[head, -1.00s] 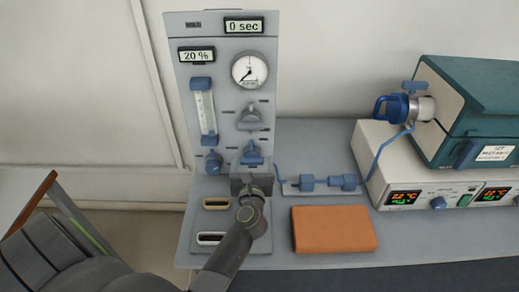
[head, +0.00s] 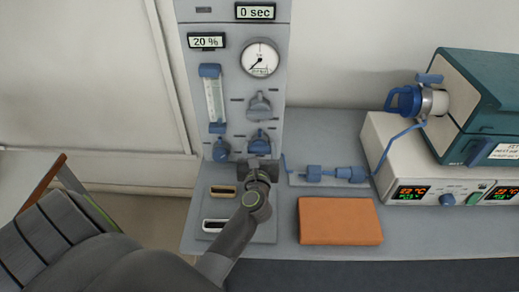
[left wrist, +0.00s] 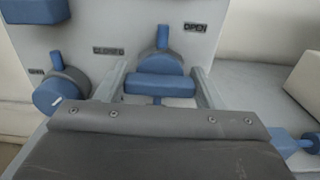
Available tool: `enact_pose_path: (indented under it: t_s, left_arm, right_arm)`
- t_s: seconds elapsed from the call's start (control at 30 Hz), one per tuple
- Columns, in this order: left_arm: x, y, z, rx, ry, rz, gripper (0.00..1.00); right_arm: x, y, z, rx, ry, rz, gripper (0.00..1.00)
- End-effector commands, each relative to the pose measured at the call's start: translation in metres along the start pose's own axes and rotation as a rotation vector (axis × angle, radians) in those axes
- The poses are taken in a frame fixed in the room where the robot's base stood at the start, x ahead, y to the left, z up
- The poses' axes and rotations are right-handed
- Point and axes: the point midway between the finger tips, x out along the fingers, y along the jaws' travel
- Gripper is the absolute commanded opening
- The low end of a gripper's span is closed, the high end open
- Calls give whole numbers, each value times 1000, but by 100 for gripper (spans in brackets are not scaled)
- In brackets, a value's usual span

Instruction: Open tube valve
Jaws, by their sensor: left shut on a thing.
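The blue valve knob (head: 260,143) is on the lower part of the grey upright panel (head: 197,100). It also shows in the left wrist view (left wrist: 160,84), with its pointer up, between a CLOSED label (left wrist: 108,50) on the left and an OPEN label (left wrist: 195,27) on the right. My left gripper (head: 259,160) is at this knob, with one finger on each side of it in the left wrist view (left wrist: 160,90). It is shut on the knob. The wrist housing hides the lower part of that view. My right gripper is not in view.
To the right are blue tube fittings (head: 332,174), an orange block (head: 340,221) and a furnace (head: 495,110).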

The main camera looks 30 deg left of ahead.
Motion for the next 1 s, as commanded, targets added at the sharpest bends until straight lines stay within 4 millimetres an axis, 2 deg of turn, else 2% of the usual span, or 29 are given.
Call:
enact_pose_path:
  t_s: [0.37, 1.0]
  left_arm:
    - [0, -1, 4, 178, 0, 0, 39]
    - [0, -3, 4, 778, -1, 0, 39]
  right_arm:
    - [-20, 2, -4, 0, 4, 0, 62]
    - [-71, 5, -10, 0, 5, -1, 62]
